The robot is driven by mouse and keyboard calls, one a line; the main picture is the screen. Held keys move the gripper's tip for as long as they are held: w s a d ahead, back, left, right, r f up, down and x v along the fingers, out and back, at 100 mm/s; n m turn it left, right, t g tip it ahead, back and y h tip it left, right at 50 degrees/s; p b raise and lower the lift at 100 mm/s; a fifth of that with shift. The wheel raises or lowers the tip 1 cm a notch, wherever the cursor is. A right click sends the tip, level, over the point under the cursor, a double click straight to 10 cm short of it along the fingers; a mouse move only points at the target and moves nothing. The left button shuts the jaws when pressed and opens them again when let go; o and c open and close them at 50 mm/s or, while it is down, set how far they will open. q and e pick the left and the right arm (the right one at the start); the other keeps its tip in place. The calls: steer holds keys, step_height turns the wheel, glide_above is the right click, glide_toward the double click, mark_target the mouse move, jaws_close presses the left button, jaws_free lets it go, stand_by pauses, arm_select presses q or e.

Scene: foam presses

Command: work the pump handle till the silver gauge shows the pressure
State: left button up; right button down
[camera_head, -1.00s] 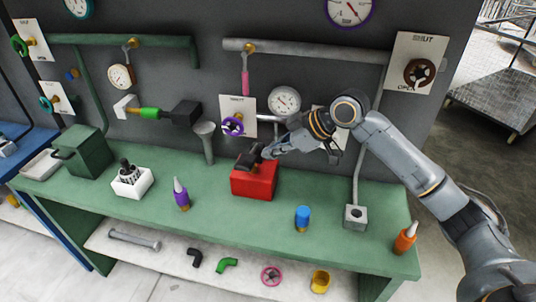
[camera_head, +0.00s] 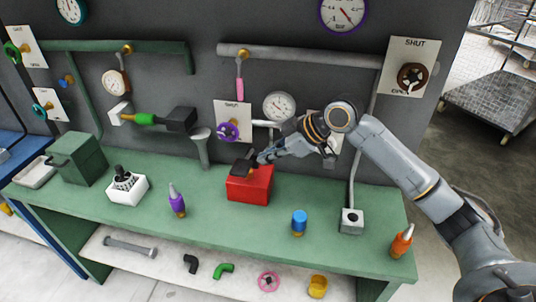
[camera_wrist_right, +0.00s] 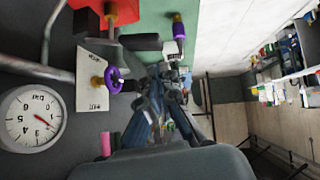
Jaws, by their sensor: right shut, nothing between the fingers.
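The pump is a red box (camera_head: 249,187) on the green bench with a dark handle (camera_head: 242,168) on top. Part of the red box (camera_wrist_right: 82,5) also shows in the right wrist view. My right gripper (camera_head: 258,161) is shut and empty, close against the handle's right side; touching is hard to tell. In the wrist view it (camera_wrist_right: 165,72) shows near a black bar (camera_wrist_right: 140,42). The silver gauge (camera_head: 279,106) hangs on the wall behind. In the wrist view the gauge (camera_wrist_right: 33,118) reads in bar, its needle pointing lower right. My left gripper is not in view.
A purple valve wheel (camera_head: 228,130) is on the wall just behind the red box.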

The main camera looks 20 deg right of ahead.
steer(key=w+d+r+m+g+y+b, duration=0.1)
steer(key=w+d+r+g+b, duration=0.1)
steer(key=w+d+r+b, duration=0.1)
step_height(320, 180, up, 2)
steer(key=w+b, duration=0.1)
steer(key=b, duration=0.2)
steer(key=shift+w+d+b, duration=0.25)
steer(key=shift+d+b, duration=0.05)
steer(key=shift+d, duration=0.1)
stand_by(0.4)
